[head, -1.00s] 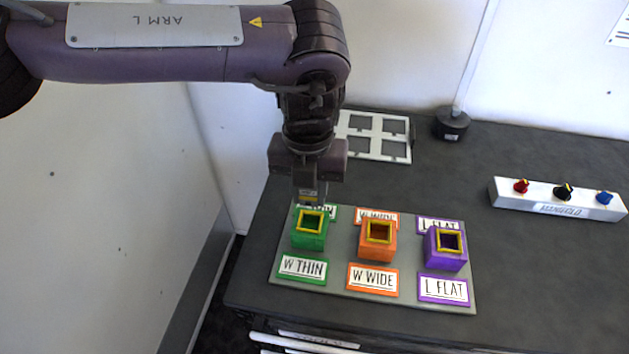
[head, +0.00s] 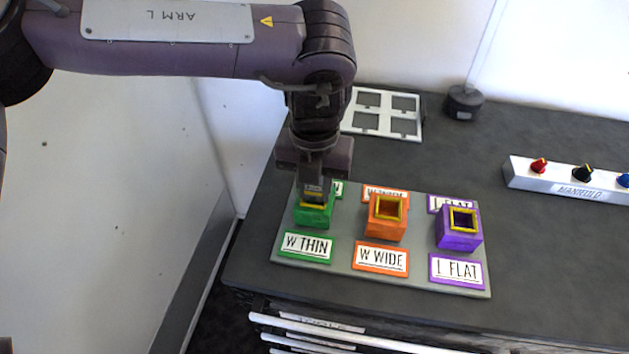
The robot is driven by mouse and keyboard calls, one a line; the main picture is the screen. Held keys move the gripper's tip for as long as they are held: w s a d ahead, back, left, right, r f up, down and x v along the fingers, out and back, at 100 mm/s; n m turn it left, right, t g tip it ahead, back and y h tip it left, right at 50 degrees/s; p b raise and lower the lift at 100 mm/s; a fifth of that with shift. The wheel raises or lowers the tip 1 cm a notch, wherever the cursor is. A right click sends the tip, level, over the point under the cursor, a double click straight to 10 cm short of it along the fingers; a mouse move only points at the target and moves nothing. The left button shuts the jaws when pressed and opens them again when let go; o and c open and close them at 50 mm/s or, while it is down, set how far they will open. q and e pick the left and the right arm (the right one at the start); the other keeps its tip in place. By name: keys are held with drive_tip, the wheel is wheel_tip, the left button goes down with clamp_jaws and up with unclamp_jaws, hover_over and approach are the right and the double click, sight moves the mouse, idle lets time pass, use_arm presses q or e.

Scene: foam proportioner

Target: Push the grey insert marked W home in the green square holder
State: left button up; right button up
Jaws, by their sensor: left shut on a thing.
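The green square holder (head: 314,219) stands behind the W THIN label (head: 306,247) at the left of the grey board. My left gripper (head: 314,192) points down right over the holder's mouth and hides most of its yellow rim. It is shut on the grey insert, which is largely hidden between the jaws and the holder. The mark W on it cannot be read, and how deep it sits in the holder cannot be told. My right gripper is not in view.
On the same board (head: 340,271) stand an orange holder (head: 386,229) and a purple holder (head: 459,240), both open on top. A white frame with square openings (head: 414,135) lies behind. A manifold with knobs (head: 568,189) is at the right; the dark tabletop between is clear.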

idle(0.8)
use_arm(q)
drive_tip(key=o, duration=1.1)
drive_tip(key=shift+o, duration=0.5)
drive_tip(key=shift+o, duration=1.2)
drive_tip(key=shift+r, duration=0.15)
drive_tip(key=shift+r+p, duration=2.7)
drive_tip(key=shift+r, duration=0.2)
